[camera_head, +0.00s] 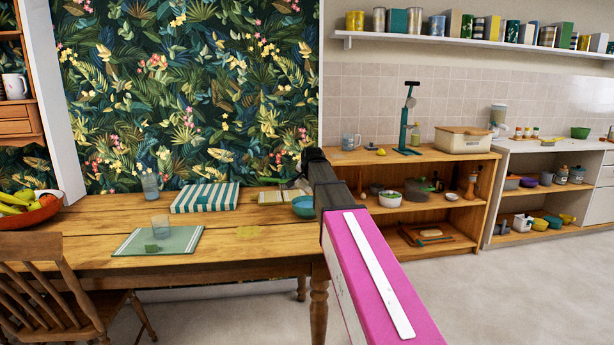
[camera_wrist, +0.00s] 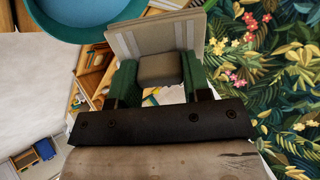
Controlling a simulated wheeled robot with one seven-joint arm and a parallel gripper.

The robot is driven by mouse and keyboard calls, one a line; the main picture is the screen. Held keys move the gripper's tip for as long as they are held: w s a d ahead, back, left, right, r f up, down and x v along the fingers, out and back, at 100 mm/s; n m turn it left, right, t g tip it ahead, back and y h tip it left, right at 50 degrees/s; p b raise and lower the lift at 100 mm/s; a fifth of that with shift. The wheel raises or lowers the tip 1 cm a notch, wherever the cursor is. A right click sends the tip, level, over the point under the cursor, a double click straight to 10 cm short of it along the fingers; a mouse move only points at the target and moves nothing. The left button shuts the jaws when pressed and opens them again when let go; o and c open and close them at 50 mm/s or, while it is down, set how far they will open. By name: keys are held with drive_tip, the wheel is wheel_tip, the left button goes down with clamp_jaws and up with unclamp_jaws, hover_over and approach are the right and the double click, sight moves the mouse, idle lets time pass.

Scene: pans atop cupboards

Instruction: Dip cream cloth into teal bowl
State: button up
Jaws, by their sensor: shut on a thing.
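My gripper (camera_wrist: 158,75) shows in the wrist view with its green fingers shut on the cream cloth (camera_wrist: 126,42), a flat beige piece with paler stripes. The teal bowl (camera_wrist: 90,32) is beside the cloth at the upper left of that view, partly cut off by the frame edge. In the head view the teal bowl (camera_head: 304,209) stands at the right end of the wooden table, partly hidden by my arm. The fingers and held cloth are mostly hidden or too small there. I cannot tell whether cloth and bowl touch.
The wooden table (camera_head: 90,230) also bears a striped box (camera_head: 205,197), a green mat (camera_head: 129,243) with a clear glass (camera_head: 160,226), another glass (camera_head: 150,186) and a fruit bowl (camera_head: 40,212). A chair (camera_head: 60,282) stands in front. Low open shelves (camera_head: 470,205) are at right.

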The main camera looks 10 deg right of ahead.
sight(307, 191)
drive_tip(key=shift+f, duration=3.05)
drive_tip(key=shift+r, duration=2.9)
